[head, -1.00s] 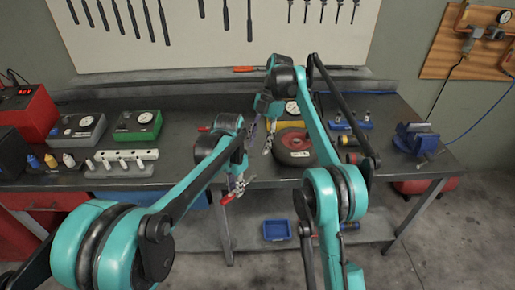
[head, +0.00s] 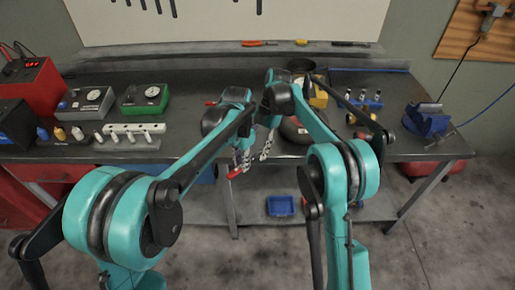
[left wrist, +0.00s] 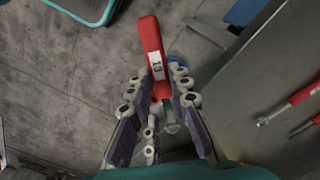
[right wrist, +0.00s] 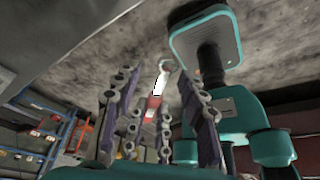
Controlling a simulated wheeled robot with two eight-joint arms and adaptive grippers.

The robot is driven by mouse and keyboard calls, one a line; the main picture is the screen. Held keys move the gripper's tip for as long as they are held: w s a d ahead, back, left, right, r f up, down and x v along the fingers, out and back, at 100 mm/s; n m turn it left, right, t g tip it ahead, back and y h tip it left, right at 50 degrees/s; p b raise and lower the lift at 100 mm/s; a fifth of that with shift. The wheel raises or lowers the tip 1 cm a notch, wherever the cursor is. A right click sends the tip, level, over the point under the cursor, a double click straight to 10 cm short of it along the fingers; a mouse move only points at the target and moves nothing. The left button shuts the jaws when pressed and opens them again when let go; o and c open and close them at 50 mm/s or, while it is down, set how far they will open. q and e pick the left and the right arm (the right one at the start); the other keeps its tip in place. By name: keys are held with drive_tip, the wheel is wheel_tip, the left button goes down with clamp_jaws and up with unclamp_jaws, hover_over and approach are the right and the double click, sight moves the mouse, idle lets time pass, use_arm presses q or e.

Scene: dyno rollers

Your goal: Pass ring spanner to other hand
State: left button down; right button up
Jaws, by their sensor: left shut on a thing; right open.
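The ring spanner (left wrist: 153,60) has a red handle with a pale label and a metal end. My left gripper (left wrist: 158,105) is shut on it, with the red handle sticking out past the fingers. In the head view its red part (head: 235,172) shows below my left gripper (head: 243,160), in front of the bench edge. My right gripper (head: 267,147) is open, close to the right of the left one. In the right wrist view the spanner (right wrist: 155,98) appears between the fingers of my right gripper (right wrist: 160,105); I cannot tell whether they touch it.
The dark workbench (head: 190,90) lies behind the grippers. A rack of white pieces (head: 133,128), a green gauge box (head: 145,98) and a blue vice (head: 428,120) stand on it. A blue tray (head: 281,206) sits on the lower shelf. Red-handled tools (left wrist: 303,93) lie on the bench.

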clamp_jaws()
use_arm(q)
drive_tip(key=c, duration=1.3)
unclamp_jaws()
drive_tip(key=shift+r, duration=0.1)
